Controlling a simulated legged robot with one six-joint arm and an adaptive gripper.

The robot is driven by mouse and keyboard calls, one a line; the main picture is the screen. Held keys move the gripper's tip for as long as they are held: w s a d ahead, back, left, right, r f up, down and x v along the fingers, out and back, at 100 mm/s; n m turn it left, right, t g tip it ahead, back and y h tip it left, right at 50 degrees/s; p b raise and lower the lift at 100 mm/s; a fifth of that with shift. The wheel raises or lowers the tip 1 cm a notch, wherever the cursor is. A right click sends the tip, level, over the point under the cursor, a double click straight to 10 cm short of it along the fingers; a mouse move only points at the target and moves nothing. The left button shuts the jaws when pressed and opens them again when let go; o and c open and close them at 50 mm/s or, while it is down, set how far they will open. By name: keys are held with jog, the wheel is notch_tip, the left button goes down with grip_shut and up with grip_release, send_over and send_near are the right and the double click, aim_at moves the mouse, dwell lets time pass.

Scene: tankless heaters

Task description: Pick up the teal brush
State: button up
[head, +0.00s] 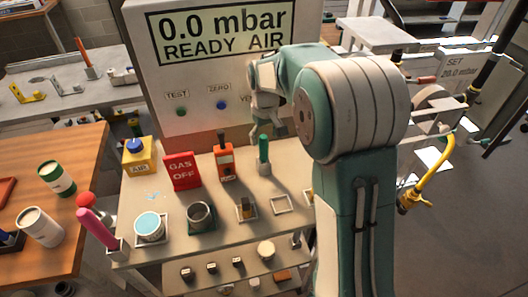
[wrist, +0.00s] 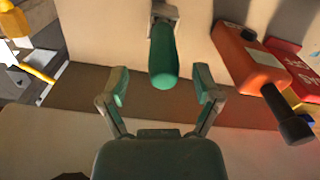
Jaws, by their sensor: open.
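The teal brush (head: 264,148) shows as a green-teal rounded handle standing upright in a small grey holder (head: 264,169) on the grey bench. Its bristles are not visible. In the wrist view the brush handle (wrist: 163,58) points toward me, its end just beyond and between my fingertips. My gripper (head: 268,131) is above the brush in the head view. In the wrist view my gripper (wrist: 163,90) is open, one finger on each side of the handle's line, with nothing held.
An orange-red device (head: 225,162) stands close left of the brush, and a red GAS OFF sign (head: 182,171) is farther left. The panel (head: 215,105) rises behind. A metal cup (head: 200,216), small square trays (head: 281,204) and a blue-topped tin (head: 149,226) sit in front.

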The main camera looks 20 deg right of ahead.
aim_at(264, 147)
jog(key=f, duration=0.4)
jog(key=shift+a+f, duration=0.2)
jog(key=shift+a, duration=0.05)
jog(key=shift+d, duration=0.1)
grip_shut()
jog(key=shift+r, duration=0.15)
notch_tip(264, 147, up, 7)
jog(key=shift+f, duration=0.1)
jog(key=s, duration=1.8)
jog(key=shift+s, duration=0.15)
